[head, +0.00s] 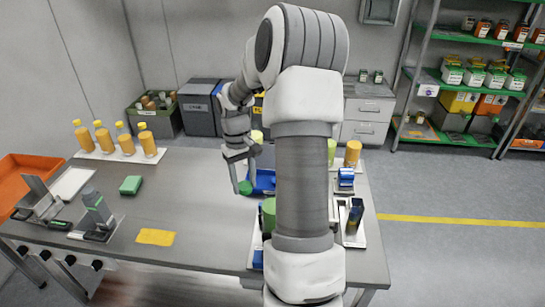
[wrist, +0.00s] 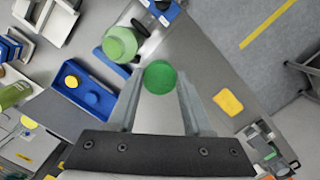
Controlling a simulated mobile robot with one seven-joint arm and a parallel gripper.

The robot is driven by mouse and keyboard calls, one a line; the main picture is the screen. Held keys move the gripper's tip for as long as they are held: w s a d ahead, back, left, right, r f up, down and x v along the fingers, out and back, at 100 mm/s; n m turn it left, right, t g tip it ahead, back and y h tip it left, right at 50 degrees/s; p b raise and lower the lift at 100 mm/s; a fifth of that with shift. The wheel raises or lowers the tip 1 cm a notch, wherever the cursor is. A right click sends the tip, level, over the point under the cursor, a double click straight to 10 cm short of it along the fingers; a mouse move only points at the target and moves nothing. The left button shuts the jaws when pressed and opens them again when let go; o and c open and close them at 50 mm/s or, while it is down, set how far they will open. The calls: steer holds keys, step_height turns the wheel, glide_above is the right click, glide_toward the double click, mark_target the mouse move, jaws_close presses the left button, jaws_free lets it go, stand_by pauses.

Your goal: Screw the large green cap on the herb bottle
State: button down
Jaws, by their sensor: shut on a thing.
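The large green cap (wrist: 160,77) is held between the fingertips of my gripper (wrist: 160,90) in the wrist view. In the head view the green cap (head: 246,187) hangs at the end of my gripper (head: 242,170), above the table. A green bottle (wrist: 121,44) stands left of and beyond the cap in the wrist view, apart from it. In the head view this green bottle (head: 268,212) is partly hidden by my arm. Another green bottle (wrist: 14,94) shows at the wrist view's left edge. I cannot read a label to tell which is the herb bottle.
A blue tray (wrist: 72,97) with loose caps lies near the gripper. Several orange bottles (head: 126,142) stand on a white strip at the back left. The table's left middle is mostly clear.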

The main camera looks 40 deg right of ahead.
steer(key=shift+m, duration=0.4)
steer(key=s+d, duration=0.1)
steer(key=d, duration=0.1)
steer(key=s+d+r+p, duration=0.1)
steer(key=d, duration=0.1)
steer(key=s+d+r, duration=0.1)
steer(key=d, duration=0.1)
steer(key=shift+s+d+r+p, duration=0.1)
steer(key=shift+d+r+p, duration=0.1)
steer(key=shift+r+p, duration=0.1)
steer(key=shift+s+d, duration=0.3)
steer(key=shift+d, duration=0.15)
steer(key=shift+f+b, duration=1.7)
steer(key=shift+f, duration=0.65)
steer(key=shift+s, duration=0.1)
steer(key=shift+f+b, duration=0.45)
steer(key=shift+f, duration=0.65)
